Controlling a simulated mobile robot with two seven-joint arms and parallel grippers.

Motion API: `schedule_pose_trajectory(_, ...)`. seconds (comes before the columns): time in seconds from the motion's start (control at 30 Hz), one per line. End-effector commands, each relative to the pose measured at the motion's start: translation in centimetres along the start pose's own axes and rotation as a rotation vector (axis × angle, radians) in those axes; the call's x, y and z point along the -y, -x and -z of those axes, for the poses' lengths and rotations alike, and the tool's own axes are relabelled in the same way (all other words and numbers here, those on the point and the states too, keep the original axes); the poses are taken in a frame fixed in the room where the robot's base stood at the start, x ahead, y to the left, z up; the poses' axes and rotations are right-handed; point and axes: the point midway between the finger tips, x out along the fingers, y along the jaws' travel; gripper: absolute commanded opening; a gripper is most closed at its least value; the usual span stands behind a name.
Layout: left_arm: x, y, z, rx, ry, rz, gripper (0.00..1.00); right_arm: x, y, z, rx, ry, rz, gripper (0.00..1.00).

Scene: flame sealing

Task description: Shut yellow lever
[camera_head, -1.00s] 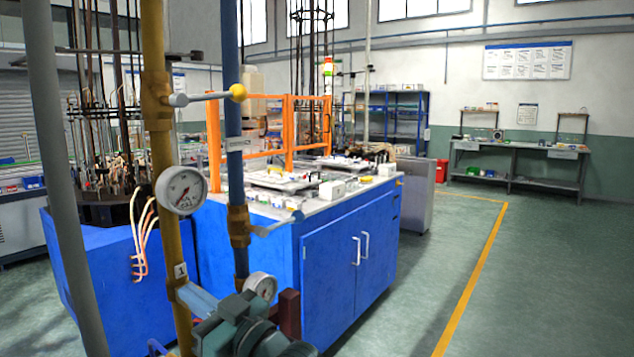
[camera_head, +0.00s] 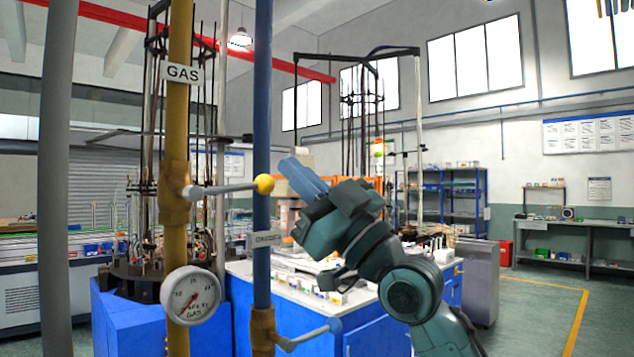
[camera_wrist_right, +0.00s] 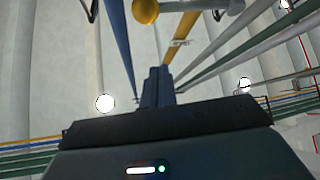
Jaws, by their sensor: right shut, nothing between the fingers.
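The yellow lever (camera_head: 225,189) is a grey rod with a yellow ball knob (camera_head: 265,184). It sticks out sideways to the right from a valve on the yellow pipe labelled GAS (camera_head: 181,95), nearly level. In the right wrist view the yellow knob (camera_wrist_right: 145,10) is at the top, beyond the fingers. My right gripper (camera_head: 292,170) is raised just right of the knob in the head view, shut and empty, with its blue fingers pointing up and left. I see no contact with the knob. My left gripper is out of view.
A blue pipe (camera_head: 262,90) stands upright behind the knob. Lower on it is a second lever with a blue knob (camera_head: 334,326). A GAS gauge (camera_head: 190,296) hangs on the yellow pipe. A grey pipe (camera_head: 56,180) stands at left. Behind is a blue cabinet (camera_head: 375,337).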

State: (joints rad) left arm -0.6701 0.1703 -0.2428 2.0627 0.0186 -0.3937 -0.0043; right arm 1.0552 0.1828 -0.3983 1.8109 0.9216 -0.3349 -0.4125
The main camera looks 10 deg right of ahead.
Motion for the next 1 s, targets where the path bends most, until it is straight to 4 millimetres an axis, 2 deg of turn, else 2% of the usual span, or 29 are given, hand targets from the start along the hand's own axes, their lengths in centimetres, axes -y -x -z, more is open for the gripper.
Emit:
schedule_pose_trajectory(0.03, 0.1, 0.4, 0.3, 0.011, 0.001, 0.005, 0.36, -0.1, -1.6, 0.4, -0.001, -0.003, 0.001, 0.00)
schedule_pose_trajectory(0.23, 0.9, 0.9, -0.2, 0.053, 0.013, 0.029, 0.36, -0.1, -5.7, 0.3, 0.001, -0.002, 0.000, 0.00)
schedule_pose_trajectory(0.3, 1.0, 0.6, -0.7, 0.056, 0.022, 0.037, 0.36, -0.1, -4.8, -1.4, 0.007, 0.001, 0.000, 0.00)
schedule_pose_trajectory(0.5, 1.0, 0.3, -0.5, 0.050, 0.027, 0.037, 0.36, 0.0, -4.0, -3.4, 0.003, 0.003, 0.001, 0.00)
schedule_pose_trajectory(1.0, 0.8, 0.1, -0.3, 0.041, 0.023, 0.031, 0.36, 0.0, -3.6, -4.0, 0.002, 0.001, -0.001, 0.00)
